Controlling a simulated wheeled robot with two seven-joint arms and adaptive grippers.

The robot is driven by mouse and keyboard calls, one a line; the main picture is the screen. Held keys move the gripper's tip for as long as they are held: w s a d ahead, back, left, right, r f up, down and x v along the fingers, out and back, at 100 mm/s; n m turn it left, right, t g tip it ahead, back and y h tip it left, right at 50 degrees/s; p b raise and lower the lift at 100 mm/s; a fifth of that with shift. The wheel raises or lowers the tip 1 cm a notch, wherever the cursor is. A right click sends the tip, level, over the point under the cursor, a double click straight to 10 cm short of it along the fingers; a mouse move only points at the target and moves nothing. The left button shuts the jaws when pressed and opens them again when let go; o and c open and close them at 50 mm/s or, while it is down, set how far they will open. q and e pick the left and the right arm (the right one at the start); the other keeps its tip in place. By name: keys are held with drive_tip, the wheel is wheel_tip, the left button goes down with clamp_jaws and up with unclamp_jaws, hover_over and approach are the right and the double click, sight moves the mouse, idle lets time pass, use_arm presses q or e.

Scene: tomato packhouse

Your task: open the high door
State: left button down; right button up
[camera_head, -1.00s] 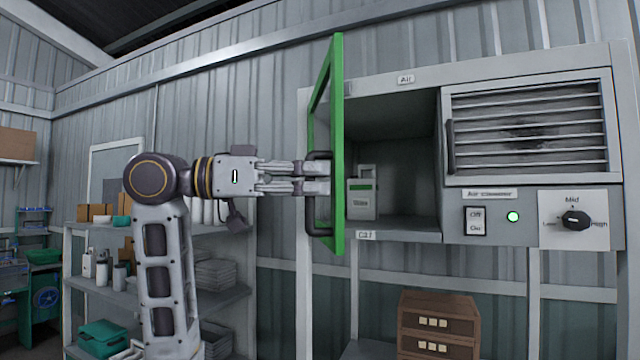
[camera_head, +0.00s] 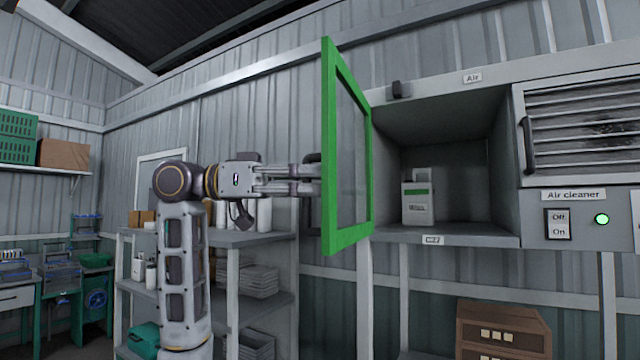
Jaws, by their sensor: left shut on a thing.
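The high door has a green frame (camera_head: 330,140) with a see-through pane and is swung open at the left side of the wall cabinet (camera_head: 450,130). My left gripper (camera_head: 312,180) is at the door's left side, shut on the dark door handle (camera_head: 314,158), which is mostly hidden behind the fingers and the frame. The cabinet's inside is exposed, with a small white and green box (camera_head: 418,203) standing in it. My right gripper is not in view.
An air cleaner with a slatted front (camera_head: 575,135), a switch (camera_head: 558,224) and a lit green lamp (camera_head: 601,219) adjoins the cabinet on the right. A brown drawer box (camera_head: 503,330) is below. Shelves with goods (camera_head: 255,238) stand behind my left arm.

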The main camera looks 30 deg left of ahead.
use_arm(q)
drive_tip(key=shift+a, duration=0.3)
drive_tip(key=c, duration=1.5)
unclamp_jaws()
drive_tip(key=shift+s, duration=0.15)
drive_tip(key=shift+o, duration=0.2)
drive_tip(key=v, duration=1.2)
drive_tip(key=shift+r, duration=0.1)
